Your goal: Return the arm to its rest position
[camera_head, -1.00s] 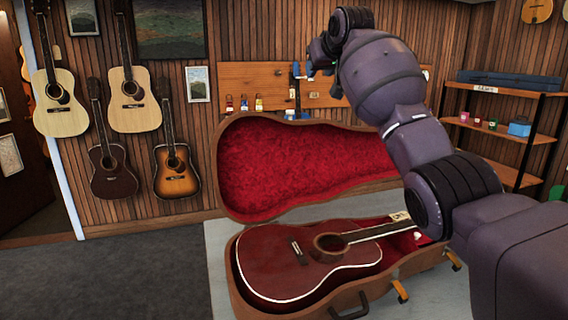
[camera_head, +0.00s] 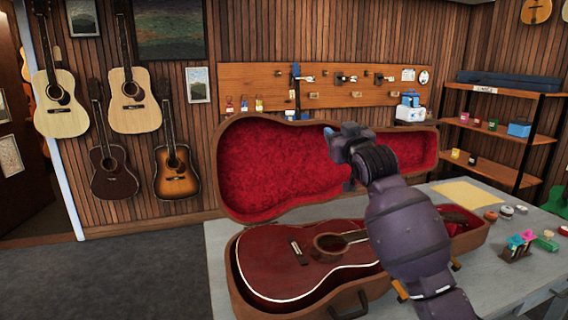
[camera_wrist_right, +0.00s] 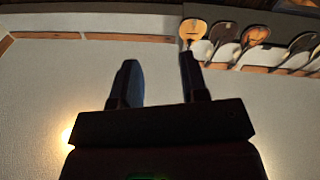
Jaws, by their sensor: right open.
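My right arm comes up from the bottom of the head view, and its gripper (camera_head: 340,143) is raised in front of the open lid of the guitar case. In the right wrist view the gripper (camera_wrist_right: 158,82) has its two fingers apart with nothing between them, facing a pale wall or ceiling. A dark red guitar (camera_head: 285,266) lies in the open brown case (camera_head: 234,275), whose lid has a red plush lining (camera_head: 262,165). My arm hides part of the guitar's neck. My left gripper is not in view.
The case lies on a grey worktable (camera_head: 505,270) with a yellow sheet (camera_head: 467,194) and small coloured items at the right. A shelf rack (camera_head: 490,165) stands behind at right. Several guitars (camera_head: 133,100) hang on the wood wall at left. Grey floor is clear at lower left.

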